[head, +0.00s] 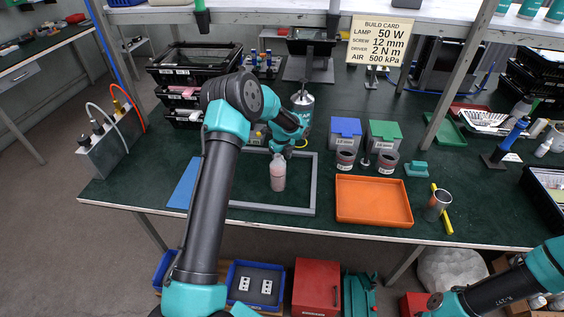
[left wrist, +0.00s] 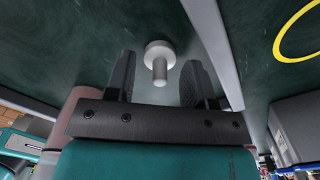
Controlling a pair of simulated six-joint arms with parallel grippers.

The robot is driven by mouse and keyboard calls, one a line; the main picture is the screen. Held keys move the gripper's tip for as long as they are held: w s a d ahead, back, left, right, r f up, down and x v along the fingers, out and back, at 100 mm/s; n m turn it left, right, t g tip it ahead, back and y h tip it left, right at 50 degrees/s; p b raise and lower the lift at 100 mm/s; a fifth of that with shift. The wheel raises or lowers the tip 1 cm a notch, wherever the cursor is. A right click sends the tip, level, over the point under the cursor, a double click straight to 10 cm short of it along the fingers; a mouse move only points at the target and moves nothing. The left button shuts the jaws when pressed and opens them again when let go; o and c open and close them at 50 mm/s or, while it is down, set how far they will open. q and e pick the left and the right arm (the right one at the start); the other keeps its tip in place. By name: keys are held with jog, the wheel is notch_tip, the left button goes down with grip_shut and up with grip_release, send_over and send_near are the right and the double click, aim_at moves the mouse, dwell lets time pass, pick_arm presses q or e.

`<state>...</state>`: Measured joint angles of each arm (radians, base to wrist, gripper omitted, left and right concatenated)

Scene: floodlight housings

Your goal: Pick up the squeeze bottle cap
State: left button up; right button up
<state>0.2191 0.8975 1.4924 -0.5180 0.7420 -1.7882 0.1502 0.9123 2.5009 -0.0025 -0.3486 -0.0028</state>
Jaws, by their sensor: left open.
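The squeeze bottle cap (left wrist: 159,54) is a small white disc with a short nozzle, on the dark green mat in the left wrist view. My left gripper (left wrist: 160,66) is open, its dark fingers on either side of the cap; I cannot tell whether they touch it. In the head view my left gripper (head: 282,151) points down behind the squeeze bottle (head: 278,174), and I cannot make out the cap there. The bottle is translucent with pinkish contents and stands upright inside a grey frame (head: 316,185). My right gripper is out of view; only part of that arm shows at lower right.
The grey frame's bar (left wrist: 212,45) runs close beside the right finger. An orange tray (head: 373,200) lies right of the frame, with blue (head: 345,128) and green (head: 384,133) bins behind it. A blue plate (head: 184,184) lies at the left. Black crates (head: 190,65) stand at the back.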

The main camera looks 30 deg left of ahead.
pick_arm(q)
jog(key=shift+f, duration=0.1)
dwell(0.4)
grip_shut()
dwell(0.3)
